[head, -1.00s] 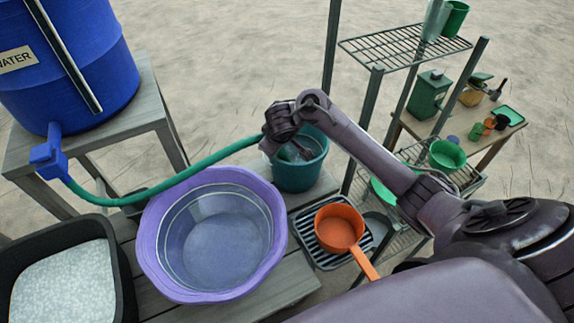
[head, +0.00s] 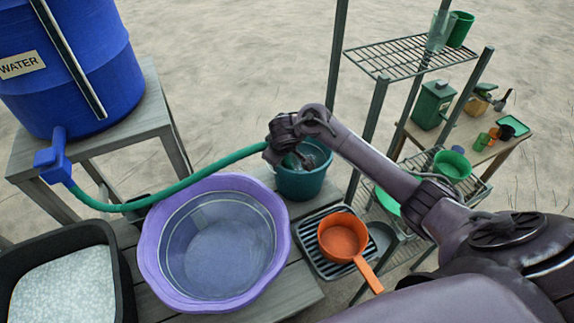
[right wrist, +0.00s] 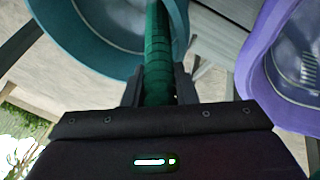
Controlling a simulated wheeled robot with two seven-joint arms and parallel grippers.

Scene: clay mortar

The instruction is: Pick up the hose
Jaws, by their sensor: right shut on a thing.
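The green hose (head: 190,183) runs from the blue tap (head: 54,160) on the water barrel, over the back of the purple basin, to my right gripper (head: 283,152). My right gripper is shut on the hose near its free end, at the teal bucket. In the right wrist view the hose (right wrist: 158,60) passes between the two fingers (right wrist: 158,88) and extends over the teal bucket (right wrist: 105,62). The exact hose tip is hard to make out. My left gripper is not in view.
The purple basin (head: 150,250) stands on the wooden bench, with a black tub (head: 122,270) of white granules at left. An orange scoop (head: 342,238) rests on a dark slatted tray (head: 310,252). A metal rack (head: 370,125) stands close behind my right arm.

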